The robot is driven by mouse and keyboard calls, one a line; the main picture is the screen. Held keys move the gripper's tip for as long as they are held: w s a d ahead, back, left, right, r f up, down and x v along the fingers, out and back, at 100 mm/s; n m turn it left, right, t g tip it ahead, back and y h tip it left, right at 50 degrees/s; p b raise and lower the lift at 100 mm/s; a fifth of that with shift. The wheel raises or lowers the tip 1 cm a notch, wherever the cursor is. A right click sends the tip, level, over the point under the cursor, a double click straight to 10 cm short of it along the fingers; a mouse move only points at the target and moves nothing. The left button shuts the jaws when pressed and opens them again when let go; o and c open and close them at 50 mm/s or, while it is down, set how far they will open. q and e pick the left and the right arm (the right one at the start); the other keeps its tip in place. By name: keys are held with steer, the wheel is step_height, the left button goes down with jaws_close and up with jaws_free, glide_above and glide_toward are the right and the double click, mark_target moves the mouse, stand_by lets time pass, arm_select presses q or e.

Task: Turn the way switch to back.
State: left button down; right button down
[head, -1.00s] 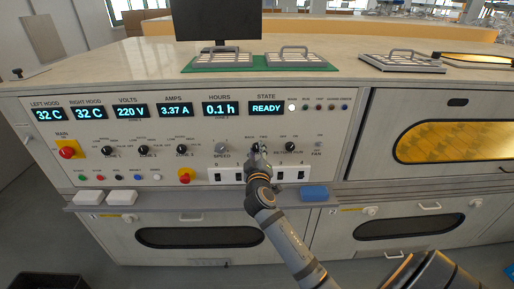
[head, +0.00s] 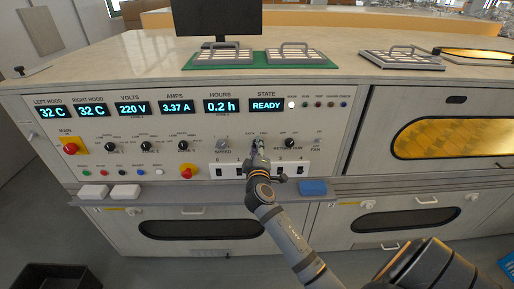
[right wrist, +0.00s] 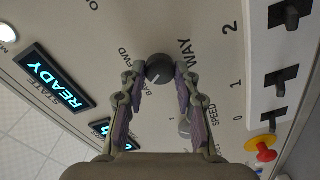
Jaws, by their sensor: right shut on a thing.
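The way switch (right wrist: 159,68) is a dark round knob on the panel, with the word WAY beside it and the BACK and FWD labels near its rim. A light mark on its face shows on the side of the BACK label in the right wrist view. My right gripper (right wrist: 160,73) is shut on the knob, one finger on each side. In the head view, my right gripper (head: 258,150) covers most of the switch. My left gripper is not in view.
The speed knob (head: 222,144) is close on the left, and the return air knob (head: 290,143) on the right. A row of black rocker switches (right wrist: 285,15) lies just below. A blue block (head: 313,187) and white blocks (head: 125,191) sit on the ledge.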

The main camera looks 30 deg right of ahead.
steer(key=c, duration=1)
jaws_free()
steer(key=v, duration=0.7)
steer(key=shift+s+a, duration=0.2)
steer(key=shift+s, duration=0.05)
